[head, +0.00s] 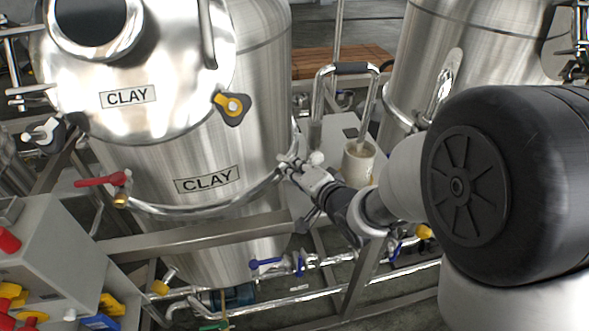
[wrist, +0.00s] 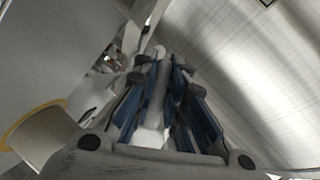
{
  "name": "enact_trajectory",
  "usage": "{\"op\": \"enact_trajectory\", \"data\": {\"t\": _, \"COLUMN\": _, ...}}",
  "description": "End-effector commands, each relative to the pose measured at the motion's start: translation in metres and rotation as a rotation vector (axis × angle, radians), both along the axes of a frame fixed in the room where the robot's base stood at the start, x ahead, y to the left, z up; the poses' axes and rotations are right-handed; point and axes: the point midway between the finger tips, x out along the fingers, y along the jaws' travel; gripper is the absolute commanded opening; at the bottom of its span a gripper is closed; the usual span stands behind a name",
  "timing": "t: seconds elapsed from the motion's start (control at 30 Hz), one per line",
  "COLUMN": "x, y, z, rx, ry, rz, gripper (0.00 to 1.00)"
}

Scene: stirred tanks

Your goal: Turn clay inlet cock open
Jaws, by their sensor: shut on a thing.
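The steel clay tank (head: 265,110) stands left of centre in the head view, with CLAY labels on its lid and wall. My gripper (head: 298,168) is at the tank's right side, by its lower rim. In the wrist view my gripper (wrist: 162,85) has its blue-padded fingers closed around a pale, bar-like handle (wrist: 156,92), which runs lengthwise between them. This looks like the handle of the clay inlet cock. No label shows on it, and its valve body is mostly hidden by my fingers. I cannot tell how far it is turned.
A red-handled cock (head: 100,181) is at the tank's left and a blue-handled cock (head: 268,263) is below it. A white cup-like vessel (head: 358,162) and a second steel tank (head: 425,65) stand to the right. Frame rails and pipes crowd the space below.

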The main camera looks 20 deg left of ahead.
Motion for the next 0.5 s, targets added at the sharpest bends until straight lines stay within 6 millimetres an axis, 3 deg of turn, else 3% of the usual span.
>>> {"op": "enact_trajectory", "data": {"t": 0.5, "x": 0.0025, "y": -0.0038, "z": -0.0061, "rx": -0.112, "ry": -0.07, "rz": -0.001, "gripper": 0.0}}
